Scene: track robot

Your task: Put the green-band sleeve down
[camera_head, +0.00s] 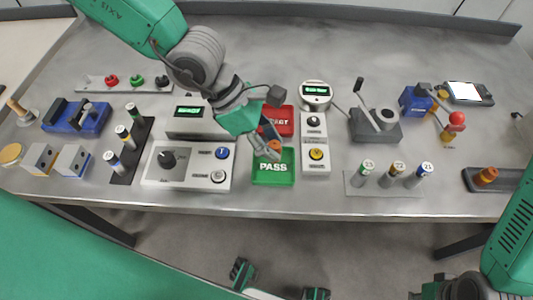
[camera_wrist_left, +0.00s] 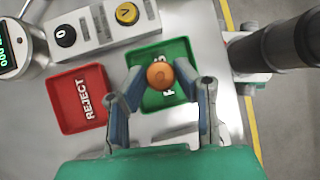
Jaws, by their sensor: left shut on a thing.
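My left gripper (camera_head: 270,141) is over the green PASS tray (camera_head: 273,179). It is shut on an orange-topped round piece (camera_head: 274,145), which also shows between the two fingers in the left wrist view (camera_wrist_left: 160,74). No green band shows on this piece, and the fingers hide its sides. I cannot tell whether it touches the tray. Another green-banded cylinder (camera_head: 366,168) stands in the grey rack at right.
The red REJECT tray (camera_head: 282,115) lies behind the PASS tray. A control box (camera_head: 188,166) stands left of it and a button panel (camera_head: 315,157) right. A black tray (camera_head: 500,180) is at far right. The table's front edge is close to the PASS tray.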

